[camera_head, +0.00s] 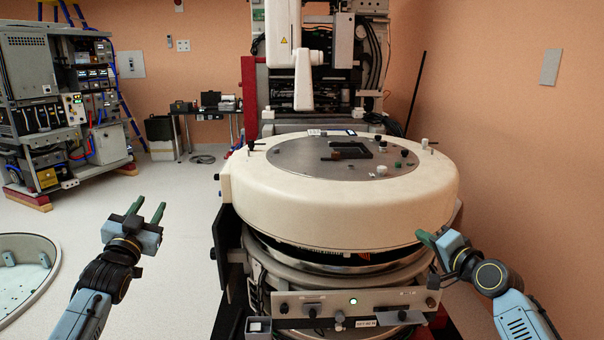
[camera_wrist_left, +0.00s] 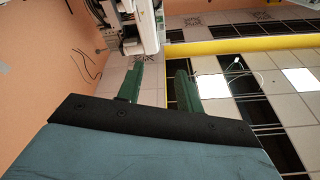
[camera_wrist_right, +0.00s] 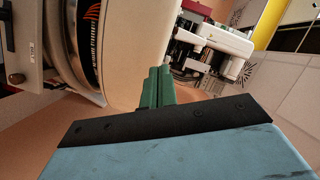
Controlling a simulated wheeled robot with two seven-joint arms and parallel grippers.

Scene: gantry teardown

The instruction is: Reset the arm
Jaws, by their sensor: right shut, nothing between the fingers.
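My left gripper (camera_head: 147,212) is open and empty over the floor, left of the round white machine. Its two green fingers stand apart in the left wrist view (camera_wrist_left: 158,85). My right gripper (camera_head: 428,237) is at the right side of the machine, close to its white rim. Its green fingers are together in the right wrist view (camera_wrist_right: 158,80), with nothing between them. I cannot tell if the fingertips touch the rim. The white gantry machine (camera_head: 340,205) has a grey top plate (camera_head: 330,156) with knobs and a dark bracket (camera_head: 349,151). A white jointed arm (camera_head: 303,70) stands behind it.
An equipment rack (camera_head: 50,100) stands at the left. A round floor opening (camera_head: 50,262) lies at lower left. The orange wall (camera_head: 520,130) is close on the right. Floor between rack and machine is clear.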

